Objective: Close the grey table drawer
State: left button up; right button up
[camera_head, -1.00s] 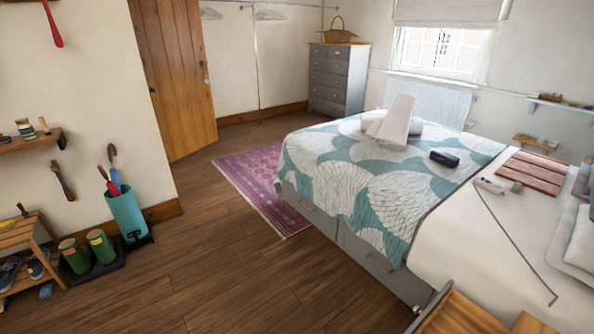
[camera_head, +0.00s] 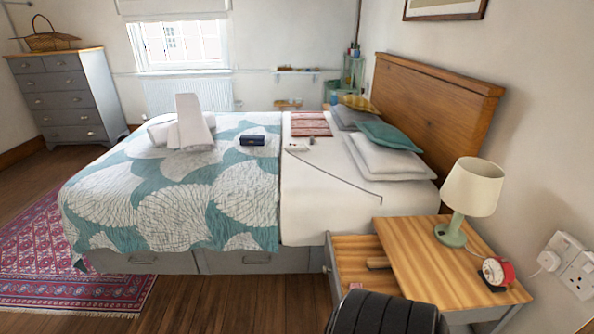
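The grey bedside table (camera_head: 432,262) with a wooden top stands at the lower right, beside the head of the bed. Its drawer (camera_head: 352,248) is pulled open to the left; the grey front (camera_head: 331,268) with a small knob stands out from the table. Inside the drawer lie a brown wooden item (camera_head: 378,263) and a small red-and-white item (camera_head: 356,286). A black rounded part of my own body covers the near end of the drawer and table. Neither gripper is in view.
A lamp (camera_head: 468,200) and a red alarm clock (camera_head: 497,271) stand on the table. The bed (camera_head: 310,205) is behind the drawer. Wooden floor (camera_head: 220,300) is free left of the drawer, with a rug (camera_head: 70,260) further left. Sockets (camera_head: 570,262) are on the right wall.

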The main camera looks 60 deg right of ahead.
aim_at(346, 256)
jog(key=z, duration=0.5)
jog(key=i+j+z, duration=0.1)
jog(key=z, duration=0.4)
jog(key=j+z, duration=0.15)
jog(key=z, duration=0.35)
jog(key=j+z, duration=0.1)
jog(key=z, duration=0.4)
jog(key=j+z, duration=0.1)
jog(key=z, duration=0.35)
